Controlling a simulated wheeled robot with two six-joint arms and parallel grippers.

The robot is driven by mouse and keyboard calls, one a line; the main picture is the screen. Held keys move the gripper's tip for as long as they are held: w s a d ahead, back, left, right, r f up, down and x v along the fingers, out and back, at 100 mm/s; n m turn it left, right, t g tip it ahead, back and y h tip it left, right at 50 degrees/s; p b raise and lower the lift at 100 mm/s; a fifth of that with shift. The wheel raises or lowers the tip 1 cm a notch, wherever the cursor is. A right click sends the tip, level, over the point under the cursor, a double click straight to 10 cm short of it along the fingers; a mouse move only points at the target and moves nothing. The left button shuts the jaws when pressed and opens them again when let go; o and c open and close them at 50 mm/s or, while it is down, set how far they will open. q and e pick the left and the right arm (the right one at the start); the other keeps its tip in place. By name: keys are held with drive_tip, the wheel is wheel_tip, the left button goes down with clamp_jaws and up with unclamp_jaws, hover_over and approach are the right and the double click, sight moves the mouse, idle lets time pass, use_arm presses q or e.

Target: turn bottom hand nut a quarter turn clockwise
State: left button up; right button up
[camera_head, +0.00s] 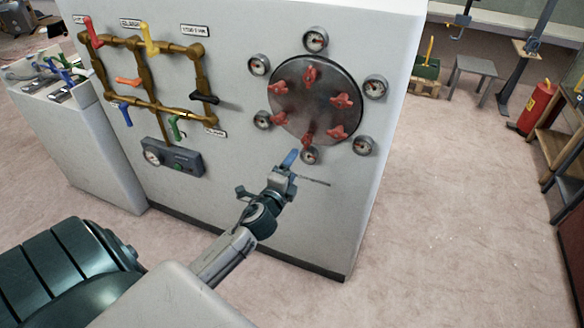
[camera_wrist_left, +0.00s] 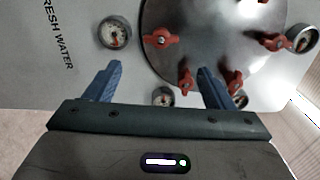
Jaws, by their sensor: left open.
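The bottom hand nut (camera_head: 306,140) is a red winged nut at the lower edge of a round metal cover (camera_head: 302,112) on a pale panel. In the left wrist view the nut (camera_wrist_left: 162,40) stands ahead of my fingers, across from the gap between them, and untouched. My left gripper (camera_head: 290,160) is open and empty in front of the panel, just below the nut in the head view. Its two blue fingers (camera_wrist_left: 158,85) stand wide apart in the wrist view. My right gripper is not in view.
Several similar red nuts (camera_head: 343,101) and round gauges (camera_head: 375,87) ring the cover. A gauge (camera_head: 310,155) sits close to my left fingers. Brass pipes (camera_head: 150,75) with coloured levers and a grey box (camera_head: 172,157) are to the left. Open floor (camera_head: 440,200) lies to the right.

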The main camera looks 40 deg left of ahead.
sight(306, 138)
use_arm(q)
drive_tip(key=shift+n, duration=0.3)
drive_tip(key=c, duration=0.6)
drive_tip(key=n, duration=0.2)
drive_tip(key=n+b, duration=0.1)
drive_tip(key=n, duration=0.3)
drive_tip(key=shift+w+a+r+b, duration=0.15)
drive_tip(key=shift+w+r+b, duration=0.1)
drive_tip(key=shift+b, duration=0.15)
drive_tip(key=shift+c, duration=0.4)
drive_tip(key=w+n, duration=0.3)
drive_tip(key=n, duration=0.1)
drive_tip(key=w+a+r+n, duration=0.1)
drive_tip(key=w+n, duration=0.2)
drive_tip(key=n, duration=0.1)
drive_tip(key=w+a+n+p, duration=0.1)
drive_tip(key=w+n, duration=0.2)
drive_tip(key=n, duration=0.1)
drive_tip(key=shift+w+a+r, duration=0.2)
drive_tip(key=shift+r, duration=0.1)
drive_tip(key=shift+w+a+f, duration=0.15)
drive_tip(key=shift+w+a, duration=0.05)
drive_tip(key=shift+w, duration=0.5)
drive_tip(key=shift+c, duration=0.3)
drive_tip(key=c, duration=0.9)
